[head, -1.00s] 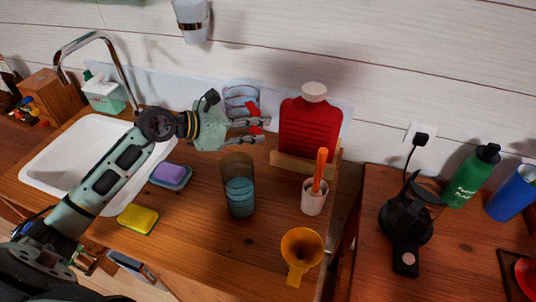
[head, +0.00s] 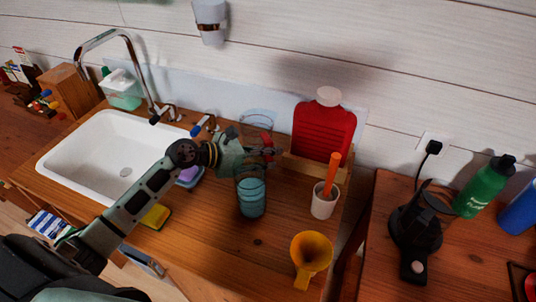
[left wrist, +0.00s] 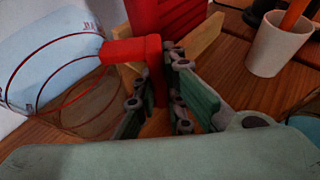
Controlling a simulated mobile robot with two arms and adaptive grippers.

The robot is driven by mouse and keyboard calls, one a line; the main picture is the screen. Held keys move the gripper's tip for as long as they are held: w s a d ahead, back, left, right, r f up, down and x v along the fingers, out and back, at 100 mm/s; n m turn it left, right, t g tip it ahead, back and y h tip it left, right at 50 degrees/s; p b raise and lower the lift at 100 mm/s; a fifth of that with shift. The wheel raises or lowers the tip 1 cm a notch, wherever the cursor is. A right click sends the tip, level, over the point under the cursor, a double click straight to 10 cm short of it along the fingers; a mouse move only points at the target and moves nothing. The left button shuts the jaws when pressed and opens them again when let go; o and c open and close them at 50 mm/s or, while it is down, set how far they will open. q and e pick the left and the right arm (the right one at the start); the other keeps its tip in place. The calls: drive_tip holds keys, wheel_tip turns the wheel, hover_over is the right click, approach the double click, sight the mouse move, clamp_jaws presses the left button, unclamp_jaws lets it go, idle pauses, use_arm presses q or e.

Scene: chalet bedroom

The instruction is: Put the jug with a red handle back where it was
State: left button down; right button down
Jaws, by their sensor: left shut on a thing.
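The jug (head: 257,124) is clear with red markings and stands near the wall at the back of the wooden counter. In the left wrist view the jug (left wrist: 60,75) fills the left side, and its red handle (left wrist: 135,50) lies at the fingers. My left gripper (head: 258,152) is shut on the handle, on the near side of the jug. The gripper also shows in the left wrist view (left wrist: 165,105). The gripper hides the jug's lower part in the head view, so I cannot tell whether its base touches the counter. My right gripper is not in view.
A tinted glass (head: 251,195) stands just in front of the gripper. A white cup (head: 324,203) and yellow funnel (head: 311,255) stand further right. The white sink (head: 110,150) is left.

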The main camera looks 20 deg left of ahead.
use_arm(q)
drive_tip(key=c, duration=1.8)
unclamp_jaws()
drive_tip(key=shift+f, duration=0.1)
drive_tip(key=shift+c, duration=0.2)
drive_tip(key=shift+r, duration=0.2)
drive_tip(key=b+v, duration=0.2)
drive_tip(key=v, duration=1)
drive_tip(key=shift+b, duration=0.4)
drive_tip(key=shift+r, duration=0.1)
